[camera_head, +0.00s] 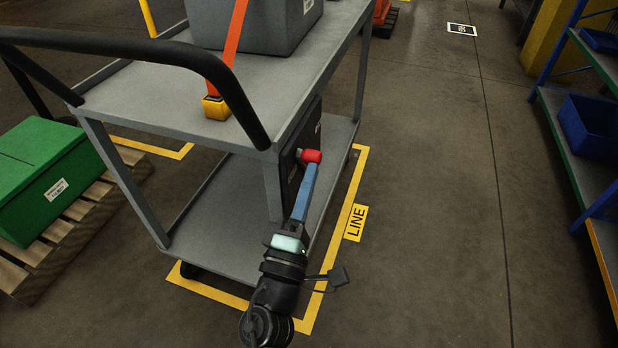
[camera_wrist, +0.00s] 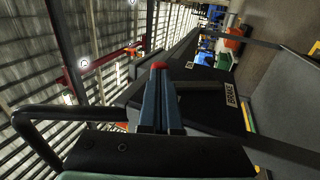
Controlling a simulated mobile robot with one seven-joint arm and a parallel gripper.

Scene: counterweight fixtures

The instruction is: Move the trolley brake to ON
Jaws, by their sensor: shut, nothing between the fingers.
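The grey trolley (camera_head: 255,92) stands in the left half of the head view. A dark brake panel (camera_head: 289,172) is on its right side, with a red knob (camera_head: 311,156) sticking out. The red knob (camera_wrist: 160,65) also shows in the wrist view just beyond the fingertips, partly hidden by them. A "BRAKE" label (camera_wrist: 231,94) is on the dark panel there. My gripper (camera_head: 312,168) has its blue fingers together and empty, with the tips at the knob. I cannot tell whether they touch it. The knob's lever and any ON mark cannot be made out.
A black push handle (camera_head: 120,44) rises at the trolley's near end. A grey box (camera_head: 255,25) with an orange strap sits on top. A green box (camera_head: 48,178) on a pallet is at left, and a shelf rack (camera_head: 575,130) at right. The floor between is clear.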

